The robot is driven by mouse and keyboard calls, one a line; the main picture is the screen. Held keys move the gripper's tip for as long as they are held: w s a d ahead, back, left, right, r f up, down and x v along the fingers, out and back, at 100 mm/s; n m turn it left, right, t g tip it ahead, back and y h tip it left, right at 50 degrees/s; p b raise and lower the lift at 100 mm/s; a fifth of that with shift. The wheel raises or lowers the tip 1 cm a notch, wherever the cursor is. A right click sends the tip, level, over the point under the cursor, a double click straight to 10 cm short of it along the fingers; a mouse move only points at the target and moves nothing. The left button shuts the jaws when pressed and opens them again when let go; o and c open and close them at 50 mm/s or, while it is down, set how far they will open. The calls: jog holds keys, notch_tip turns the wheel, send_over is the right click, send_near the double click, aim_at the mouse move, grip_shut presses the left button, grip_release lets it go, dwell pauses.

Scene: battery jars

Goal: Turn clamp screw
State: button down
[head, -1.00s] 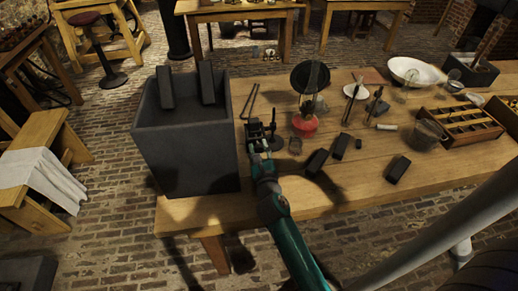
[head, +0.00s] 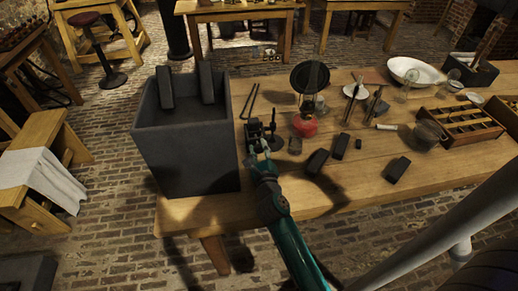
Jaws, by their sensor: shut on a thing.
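A small dark clamp (head: 256,130) stands on the wooden table, just right of the grey jar. My gripper (head: 262,147) is at the clamp's near side, at the end of my teal arm. Its fingers are small in the picture and look closed on the clamp's screw. The screw itself is mostly hidden by the fingers and is too small to make out.
The large grey jar (head: 186,152) with two dark blocks at its rim stands close on the left. A red-based burner (head: 305,126) and a small glass (head: 295,145) are to the right. Dark blocks (head: 318,161) lie nearby. The table's front edge (head: 320,205) is mostly clear.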

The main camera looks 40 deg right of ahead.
jog(key=c, duration=0.7)
grip_release()
jog(key=shift+c, duration=0.2)
jog(key=v, duration=1.2)
